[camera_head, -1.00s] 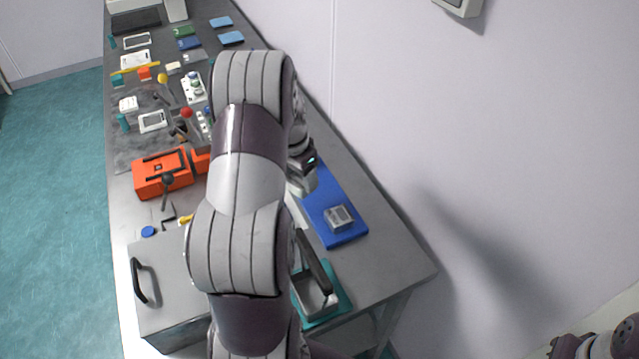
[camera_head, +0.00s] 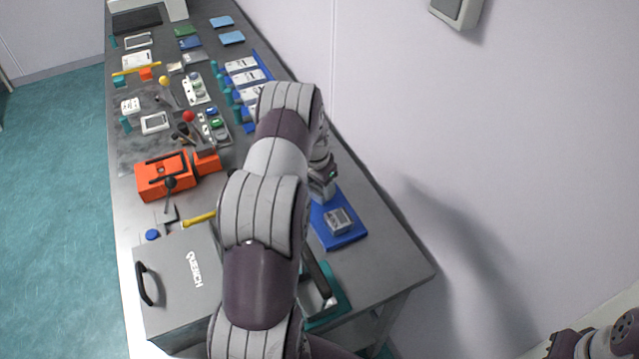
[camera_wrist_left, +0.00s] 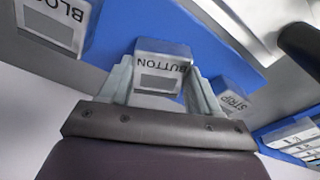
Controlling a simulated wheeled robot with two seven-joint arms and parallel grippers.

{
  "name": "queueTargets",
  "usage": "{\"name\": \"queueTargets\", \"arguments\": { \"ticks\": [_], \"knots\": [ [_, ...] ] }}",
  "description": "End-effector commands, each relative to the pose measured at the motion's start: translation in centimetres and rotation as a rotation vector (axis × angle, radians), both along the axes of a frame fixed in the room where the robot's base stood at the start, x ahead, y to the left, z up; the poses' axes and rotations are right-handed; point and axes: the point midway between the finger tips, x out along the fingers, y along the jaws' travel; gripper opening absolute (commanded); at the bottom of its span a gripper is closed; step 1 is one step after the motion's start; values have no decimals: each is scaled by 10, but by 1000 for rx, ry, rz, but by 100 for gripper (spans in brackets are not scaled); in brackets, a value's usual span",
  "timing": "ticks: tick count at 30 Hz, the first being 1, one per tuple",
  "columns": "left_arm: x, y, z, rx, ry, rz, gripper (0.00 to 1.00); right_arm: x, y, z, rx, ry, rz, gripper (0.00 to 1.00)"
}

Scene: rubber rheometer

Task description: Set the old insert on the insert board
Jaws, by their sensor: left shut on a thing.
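My left gripper (camera_wrist_left: 162,85) is shut on a grey insert whose label reads BUTTON (camera_wrist_left: 160,65). In the wrist view the insert is over the blue insert board (camera_wrist_left: 205,45); I cannot tell whether it touches it. An insert labelled STRIP (camera_wrist_left: 232,98) is to the right of the fingers, and one with a partly cut-off label starting BLO (camera_wrist_left: 52,25) is at the upper left. In the head view my left gripper (camera_head: 322,196) is low over the far part of the board (camera_head: 345,241), its tips hard to make out. One grey insert (camera_head: 339,220) sits on the near part.
A grey QUENCH box (camera_head: 180,280) stands at the near left, with an orange device (camera_head: 165,178) behind it. A teal tray (camera_head: 338,304) is in front of the board. A blue rack with white cards (camera_head: 247,76) is farther back. The wall bounds the table on the right.

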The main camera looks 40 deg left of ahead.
Motion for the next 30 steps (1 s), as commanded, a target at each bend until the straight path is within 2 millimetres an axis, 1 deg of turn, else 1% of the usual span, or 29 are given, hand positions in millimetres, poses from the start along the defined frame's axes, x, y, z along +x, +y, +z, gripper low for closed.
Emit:
{"name": "queueTargets", "arguments": {
  "ticks": [1,2,3,11,13,14,17,21,24,27,30],
  "knots": [
    [0,0,-2,0,0,0,66,0,0,-2,0,0,0,0],
    [0,0,-1,0,0,0,75,0,0,-1,0,0,0,0],
    [0,0,-1,0,0,0,88,0,0,-1,0,0,0,0],
    [0,0,-1,0,0,0,88,0,0,0,0,0,0,0],
    [0,0,6,0,-1,0,88,0,0,5,0,0,0,0],
    [0,0,7,1,-2,0,88,0,0,2,0,0,0,0],
    [-2,1,25,3,-4,0,88,0,0,-4,0,0,0,0],
    [-7,1,63,2,-6,0,88,0,0,-12,0,0,0,0],
    [-10,1,88,3,-4,0,88,0,0,-15,0,0,0,0],
    [-12,2,107,2,-3,0,88,0,0,-17,0,0,0,0],
    [-14,0,118,1,-1,0,88,0,0,-18,0,0,0,0]
  ]
}}
